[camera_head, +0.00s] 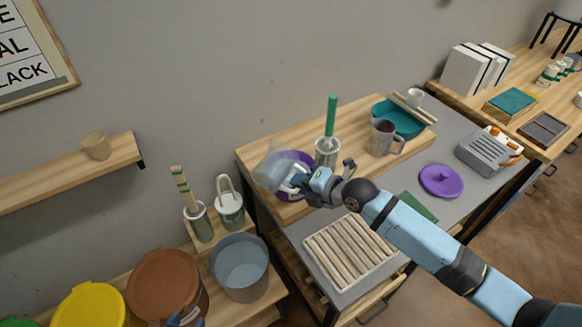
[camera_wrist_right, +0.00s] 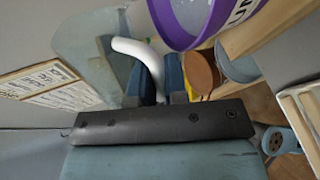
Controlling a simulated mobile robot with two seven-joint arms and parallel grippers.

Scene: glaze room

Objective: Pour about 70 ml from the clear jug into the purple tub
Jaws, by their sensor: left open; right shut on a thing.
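The clear jug (camera_head: 269,170) is in the air at the left end of the wooden board, tilted, overlapping the purple tub (camera_head: 307,160) in the head view. My right gripper (camera_head: 299,182) is shut on the jug's white handle, which shows in the right wrist view with the jug's see-through wall (camera_wrist_right: 88,55). The purple tub (camera_wrist_right: 187,28) is at the top of that view, with greyish contents. I cannot make out a stream or the level in the jug. Only a small blue tip of my left gripper (camera_head: 190,321) shows at the bottom edge; it is open.
A glass pot with a green-handled tool (camera_head: 331,120), a grey pitcher (camera_head: 381,138) and a teal bowl (camera_head: 400,118) stand right of the tub. A slatted rack (camera_head: 349,250) and purple lid (camera_head: 441,180) lie in front. Buckets (camera_head: 240,268) stand lower left.

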